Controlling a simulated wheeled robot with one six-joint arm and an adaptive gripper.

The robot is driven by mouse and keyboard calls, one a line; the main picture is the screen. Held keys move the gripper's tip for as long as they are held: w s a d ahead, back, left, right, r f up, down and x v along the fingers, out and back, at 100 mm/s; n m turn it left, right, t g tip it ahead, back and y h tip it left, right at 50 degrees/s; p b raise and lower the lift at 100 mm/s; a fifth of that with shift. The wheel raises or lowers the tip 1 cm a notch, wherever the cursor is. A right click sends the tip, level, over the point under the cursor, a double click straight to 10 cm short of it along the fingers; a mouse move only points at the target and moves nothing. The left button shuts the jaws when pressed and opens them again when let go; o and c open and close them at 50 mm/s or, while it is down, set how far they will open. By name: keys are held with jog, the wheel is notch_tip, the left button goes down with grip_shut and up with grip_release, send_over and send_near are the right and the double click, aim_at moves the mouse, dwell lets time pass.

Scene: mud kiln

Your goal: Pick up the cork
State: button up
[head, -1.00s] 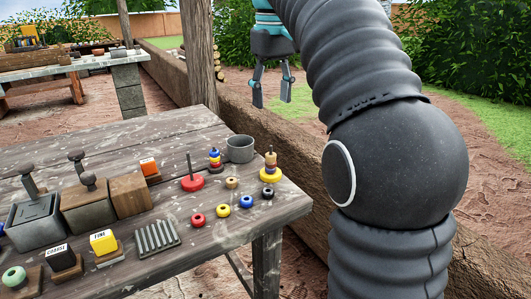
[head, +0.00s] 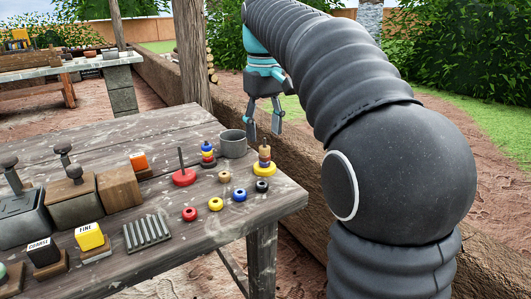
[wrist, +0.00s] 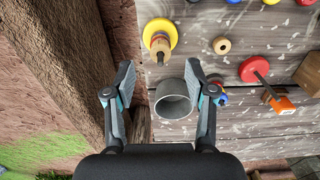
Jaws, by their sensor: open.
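No thing is plainly a cork. A small tan ring with a dark hole (head: 224,177) is the closest in colour; it lies on the weathered wooden table (head: 140,258) and also shows in the wrist view (wrist: 222,45). A tan and brown stack on a peg stands on a yellow base (head: 264,169); it shows in the wrist view too (wrist: 158,40). My gripper (head: 264,131) is open and empty, above and beyond the table's far right edge. In the wrist view its fingers (wrist: 160,72) are spread, with the grey cup showing between them.
The grey cup (head: 233,144) stands near the far edge. A red base with a peg (head: 183,177) and red (head: 190,214), yellow (head: 216,204), blue (head: 239,195) and black (head: 262,186) rings lie nearby. A thick wooden beam (head: 290,168) runs beyond the table.

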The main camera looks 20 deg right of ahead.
jog(key=shift+f+b, duration=0.35)
jog(key=shift+f, duration=1.45)
jog(key=c, duration=0.8)
jog(key=shift+r, duration=0.55)
jog(key=r, duration=0.1)
jog(key=r+p, duration=0.1)
jog(key=r, duration=0.1)
jog(key=shift+s+r, duration=0.2)
jog(key=shift+r, duration=0.05)
jog(key=s+d+r, duration=0.1)
jog(key=s+r, duration=0.1)
jog(key=s, duration=0.1)
jog(key=s+d+r, duration=0.1)
jog(key=s+r, duration=0.1)
jog(key=s, duration=0.2)
jog(key=s+d+r, duration=0.1)
jog(key=s+r, duration=0.1)
jog(key=s, duration=0.1)
jog(key=shift+s+d+r, duration=0.2)
jog(key=shift+s, duration=0.2)
jog(key=shift+o, duration=0.5)
